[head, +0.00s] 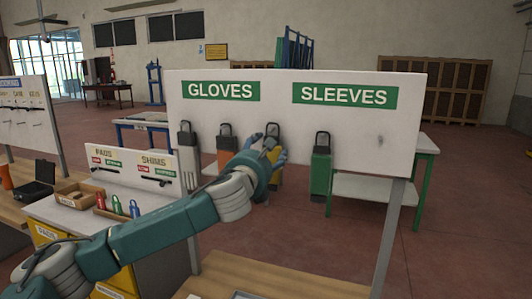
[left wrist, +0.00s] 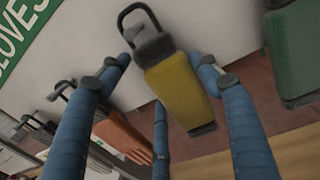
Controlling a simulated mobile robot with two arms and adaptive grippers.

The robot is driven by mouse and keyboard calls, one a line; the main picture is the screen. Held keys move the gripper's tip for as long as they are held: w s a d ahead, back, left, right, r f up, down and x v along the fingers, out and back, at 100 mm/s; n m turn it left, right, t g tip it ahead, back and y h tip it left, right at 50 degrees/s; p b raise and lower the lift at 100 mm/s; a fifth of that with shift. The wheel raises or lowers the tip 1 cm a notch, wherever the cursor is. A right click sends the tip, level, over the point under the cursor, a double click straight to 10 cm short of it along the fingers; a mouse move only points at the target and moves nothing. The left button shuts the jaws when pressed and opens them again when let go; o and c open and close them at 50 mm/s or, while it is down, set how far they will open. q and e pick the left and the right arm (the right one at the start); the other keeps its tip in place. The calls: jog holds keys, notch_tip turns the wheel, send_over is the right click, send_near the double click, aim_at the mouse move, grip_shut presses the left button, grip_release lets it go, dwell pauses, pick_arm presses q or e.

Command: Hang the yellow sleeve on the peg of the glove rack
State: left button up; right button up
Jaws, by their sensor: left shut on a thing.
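The yellow sleeve (head: 275,178) is at the white rack board, between an orange piece and a green piece. My left gripper (head: 272,155) reaches it from the front and is shut on it, hiding part of it in the head view. In the left wrist view the yellow sleeve (left wrist: 182,92) sits between the blue fingers, its dark loop at the upper end. I cannot tell whether the loop is around a peg. The glove rack (head: 300,124) bears GLOVES and SLEEVES signs. A small bare peg (head: 380,140) shows under the SLEEVES sign. My right gripper is not in view.
An orange piece (head: 227,143) and a grey piece (head: 187,145) hang left of the sleeve; a green piece (head: 320,170) hangs right. A bench with PADS and SHIMS bins (head: 75,195) stands at left. A wooden tabletop (head: 265,280) lies in front.

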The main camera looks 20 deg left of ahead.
pick_arm(q)
jog(key=shift+s, duration=0.1)
jog(key=s+p, duration=0.1)
jog(key=s, duration=0.6)
jog(key=shift+s+a+p, duration=0.15)
jog(key=shift+s+p, duration=0.05)
jog(key=shift+p, duration=0.2)
dwell(0.6)
dwell(1.0)
